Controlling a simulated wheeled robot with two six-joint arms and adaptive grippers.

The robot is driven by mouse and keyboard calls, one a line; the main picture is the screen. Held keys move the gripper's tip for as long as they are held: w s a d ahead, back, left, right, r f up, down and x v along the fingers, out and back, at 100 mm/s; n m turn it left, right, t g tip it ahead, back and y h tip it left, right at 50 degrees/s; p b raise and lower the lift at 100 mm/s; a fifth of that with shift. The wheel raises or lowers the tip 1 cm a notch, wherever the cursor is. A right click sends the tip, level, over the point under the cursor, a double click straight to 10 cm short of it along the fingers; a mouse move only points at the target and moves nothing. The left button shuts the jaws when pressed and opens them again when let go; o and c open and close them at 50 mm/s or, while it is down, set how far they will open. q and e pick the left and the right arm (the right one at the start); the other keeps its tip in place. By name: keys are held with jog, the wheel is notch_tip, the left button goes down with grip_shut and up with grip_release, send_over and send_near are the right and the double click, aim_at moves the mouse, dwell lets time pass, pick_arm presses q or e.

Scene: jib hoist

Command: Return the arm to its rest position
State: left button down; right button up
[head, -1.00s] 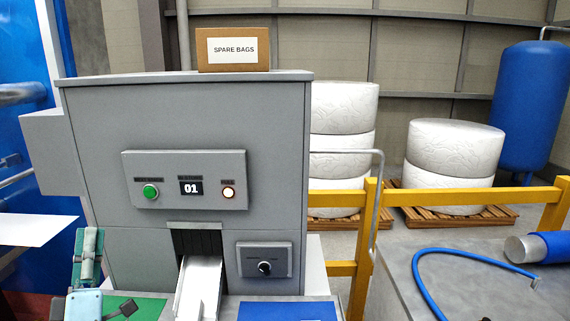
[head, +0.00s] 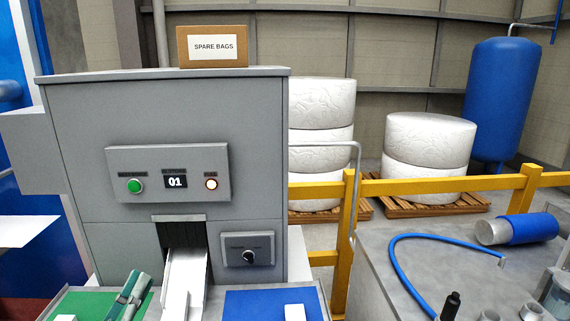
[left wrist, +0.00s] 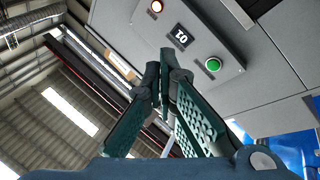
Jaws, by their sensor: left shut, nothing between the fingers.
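My left gripper (head: 138,282) shows low at the left in the head view, with dark green fingers tilted up to the right in front of the grey machine (head: 75,125). In the left wrist view its fingers (left wrist: 163,68) come together at the tips, with nothing held. Behind them is the machine's panel, with a green button (left wrist: 213,65), a display reading 01 (left wrist: 181,37) and a lit lamp (left wrist: 156,6). My right gripper is not in view.
A white chute (head: 185,285) comes out of the machine between a green surface (head: 85,303) and a blue surface (head: 250,305). A yellow rail (head: 430,184) stands to the right. A blue hose (head: 400,255) lies on a grey bench (head: 380,290). A box (head: 212,60) sits on top.

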pick_arm(q)
jog(key=s+d+f+m+g, duration=0.2)
jog(key=d+f+g, duration=0.1)
jog(key=f, duration=0.2)
jog(key=s+d+f+m+g, duration=0.2)
jog(key=d+f+g, duration=0.1)
jog(key=f, duration=0.3)
jog(key=s+d+f+m+g+h, duration=0.1)
jog(key=s+d+f+m+g, duration=0.1)
jog(key=f, duration=0.4)
jog(key=shift+s+d+f+g, duration=0.1)
jog(key=shift+s+d+g, duration=0.1)
jog(key=shift+d+g, duration=0.35)
jog(key=s+a+f+g+y, duration=0.3)
jog(key=s+f+g, duration=0.25)
jog(key=s, duration=0.35)
jog(key=s+a+f+g+y, duration=0.2)
jog(key=s+f+g, duration=0.2)
jog(key=s+f, duration=0.45)
jog(key=s+a+f+g, duration=0.2)
jog(key=s+f, duration=0.1)
jog(key=f, duration=1.6)
jog(key=s+f, duration=1.1)
jog(key=s, duration=0.3)
jog(key=shift+a+f+g, duration=0.3)
jog(key=shift+g, duration=0.1)
